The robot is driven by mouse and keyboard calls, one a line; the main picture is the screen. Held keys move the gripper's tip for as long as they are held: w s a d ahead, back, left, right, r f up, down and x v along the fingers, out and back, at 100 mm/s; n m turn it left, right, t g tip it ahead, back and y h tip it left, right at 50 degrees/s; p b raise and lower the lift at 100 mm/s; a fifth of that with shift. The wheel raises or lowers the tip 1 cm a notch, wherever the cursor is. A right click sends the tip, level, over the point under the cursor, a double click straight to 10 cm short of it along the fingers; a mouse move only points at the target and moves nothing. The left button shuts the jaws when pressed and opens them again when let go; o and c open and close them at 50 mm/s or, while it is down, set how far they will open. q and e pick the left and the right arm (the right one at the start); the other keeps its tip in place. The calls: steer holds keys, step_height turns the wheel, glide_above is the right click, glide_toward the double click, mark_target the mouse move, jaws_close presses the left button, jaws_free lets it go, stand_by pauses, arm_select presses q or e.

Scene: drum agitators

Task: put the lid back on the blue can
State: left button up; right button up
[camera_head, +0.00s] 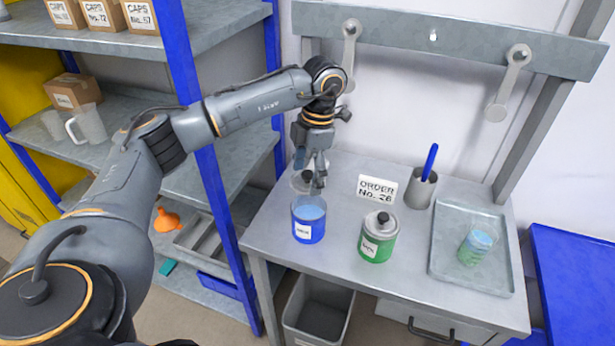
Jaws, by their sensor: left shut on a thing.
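The blue can (308,230) stands upright on the grey table near its left end. It is open at the top and light blue shows inside. A grey round lid (299,185) with a dark knob shows just behind the can, partly hidden by my left gripper. My left gripper (316,183) points down behind the can's rim and is shut on the lid by its knob. Whether the lid touches the table is hard to tell. My right gripper is out of view.
A green can (376,246) with its lid on stands to the right. Behind are an order sign (377,189) and a grey cup (420,190) with a blue stick. A tray (447,262) holding a glass is at the right. A blue-post shelf (205,190) stands left.

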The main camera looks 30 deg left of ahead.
arm_select(q)
steer(key=shift+w+d+f+b, duration=0.15)
steer(key=shift+w+f+b, duration=0.15)
steer(key=shift+f, duration=0.7)
steer(key=shift+s+f+b, duration=0.2)
steer(key=shift+f+b, duration=0.85)
steer(key=shift+f, duration=0.1)
step_height(320, 180, down, 2)
steer(key=shift+w+f+b, duration=0.1)
steer(key=shift+f+b, duration=0.05)
steer(key=shift+b, duration=0.55)
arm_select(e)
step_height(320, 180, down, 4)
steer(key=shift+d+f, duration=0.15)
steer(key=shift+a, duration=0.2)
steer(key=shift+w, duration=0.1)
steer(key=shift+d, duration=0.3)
